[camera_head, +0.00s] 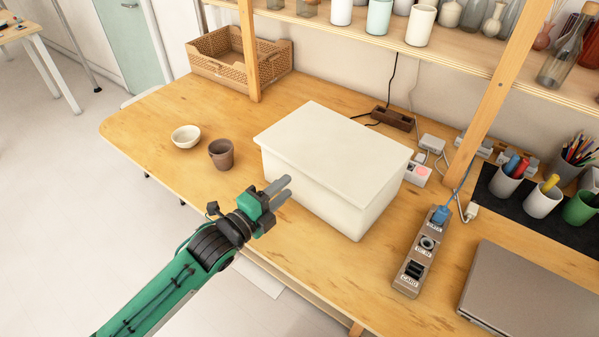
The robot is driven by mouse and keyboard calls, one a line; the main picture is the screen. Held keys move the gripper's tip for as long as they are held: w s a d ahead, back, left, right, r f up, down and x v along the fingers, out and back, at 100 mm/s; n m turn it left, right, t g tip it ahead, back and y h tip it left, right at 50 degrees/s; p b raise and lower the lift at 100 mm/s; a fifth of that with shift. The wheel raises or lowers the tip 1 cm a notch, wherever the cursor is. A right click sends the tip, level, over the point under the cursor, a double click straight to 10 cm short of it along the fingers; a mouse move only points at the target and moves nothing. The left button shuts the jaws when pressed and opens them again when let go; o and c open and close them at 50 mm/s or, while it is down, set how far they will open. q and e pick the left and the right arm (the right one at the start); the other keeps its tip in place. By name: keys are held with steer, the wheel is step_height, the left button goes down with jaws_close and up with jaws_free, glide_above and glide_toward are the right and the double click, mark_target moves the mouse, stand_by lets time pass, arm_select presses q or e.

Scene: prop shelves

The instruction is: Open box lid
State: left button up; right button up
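A cream-white box (325,198) stands on the wooden table in the middle of the head view. Its flat lid (333,150) lies closed on top, with its edge overhanging the box walls. My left gripper (281,191) is in front of the box's left front side, below the lid's edge. Its two grey fingers point toward the box wall and lie close together, with a narrow gap showing. I cannot tell whether the fingertips touch the wall. Nothing shows between them. My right gripper is not in view.
A brown cup (221,154) and a white bowl (186,137) stand left of the box. A power strip (421,252) and a grey laptop (532,292) lie to the right. A shelf post (497,100) rises behind the box's right side. A woven basket (222,60) stands at the back left.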

mark_target(304, 172)
arm_select(q)
steer(key=x, duration=0.6)
steer(key=shift+w+d+p, duration=0.1)
steer(key=shift+d+p, duration=0.05)
steer(key=shift+p, duration=0.25)
jaws_close()
